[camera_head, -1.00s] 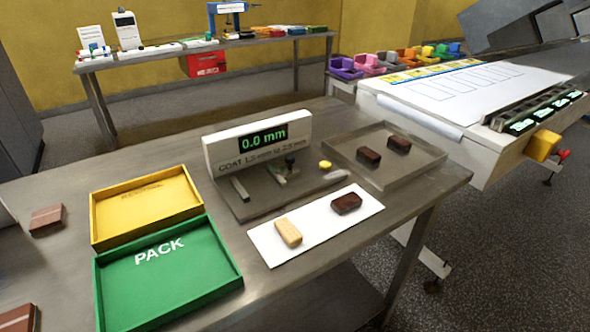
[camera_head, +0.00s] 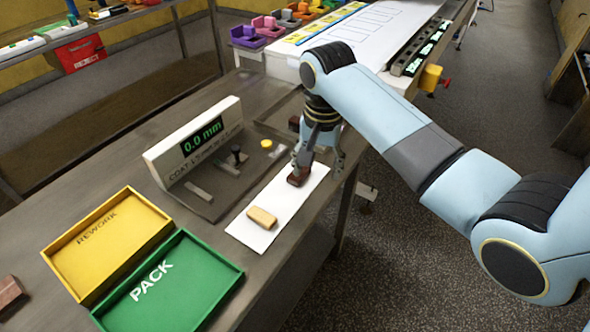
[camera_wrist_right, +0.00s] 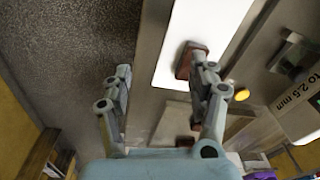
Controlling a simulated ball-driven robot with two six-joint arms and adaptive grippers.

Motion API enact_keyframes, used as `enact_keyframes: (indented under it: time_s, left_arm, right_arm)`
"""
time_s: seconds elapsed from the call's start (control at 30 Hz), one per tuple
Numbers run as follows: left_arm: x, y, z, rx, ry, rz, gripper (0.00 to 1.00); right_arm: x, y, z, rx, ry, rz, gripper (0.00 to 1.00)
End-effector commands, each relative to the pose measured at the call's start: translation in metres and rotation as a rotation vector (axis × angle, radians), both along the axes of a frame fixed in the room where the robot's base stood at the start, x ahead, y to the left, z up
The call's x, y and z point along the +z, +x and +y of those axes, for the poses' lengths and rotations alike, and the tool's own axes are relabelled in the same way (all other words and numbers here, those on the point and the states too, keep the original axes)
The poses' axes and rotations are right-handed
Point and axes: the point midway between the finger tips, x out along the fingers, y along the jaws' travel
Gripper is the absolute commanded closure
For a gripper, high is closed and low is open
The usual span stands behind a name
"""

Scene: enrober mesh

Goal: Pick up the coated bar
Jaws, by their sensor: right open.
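The dark brown coated bar (camera_head: 297,179) lies on the white sheet (camera_head: 281,205), partly hidden by a finger in the head view. My right gripper (camera_head: 319,167) is open and low at the sheet's far end. In the right wrist view the coated bar (camera_wrist_right: 185,62) shows beside the tip of the right-hand finger, not centred between the fingers of my gripper (camera_wrist_right: 165,72). I cannot tell whether that finger touches it. A pale uncoated bar (camera_head: 262,217) lies nearer on the same sheet. My left gripper is not in view.
The coat gauge (camera_head: 195,145), reading 0.0 mm, stands left of the sheet, with a yellow disc (camera_head: 266,143) nearby. The yellow REWORK tray (camera_head: 150,218) and green PACK tray (camera_head: 232,277) are at lower left. My arm mostly hides the tray behind.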

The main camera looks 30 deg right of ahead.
Motion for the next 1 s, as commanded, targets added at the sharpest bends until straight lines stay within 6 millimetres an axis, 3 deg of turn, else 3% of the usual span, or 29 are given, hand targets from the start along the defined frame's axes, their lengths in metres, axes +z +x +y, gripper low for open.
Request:
enact_keyframes:
  time_s: [0.03,0.2,0.3,1.0]
  left_arm:
    - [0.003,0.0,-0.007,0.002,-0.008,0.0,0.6]
    - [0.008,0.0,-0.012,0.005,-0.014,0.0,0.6]
    - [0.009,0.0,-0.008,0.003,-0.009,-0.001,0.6]
    - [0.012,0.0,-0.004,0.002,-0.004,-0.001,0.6]
  right_arm:
    - [0.013,0.015,-0.002,-0.056,0.009,0.006,0.4]
    - [0.043,0.045,-0.005,-0.232,0.035,0.043,0.4]
    - [0.045,0.051,-0.005,-0.281,0.04,0.058,0.4]
    - [-0.047,0.054,0.0,-0.285,0.041,0.058,0.4]
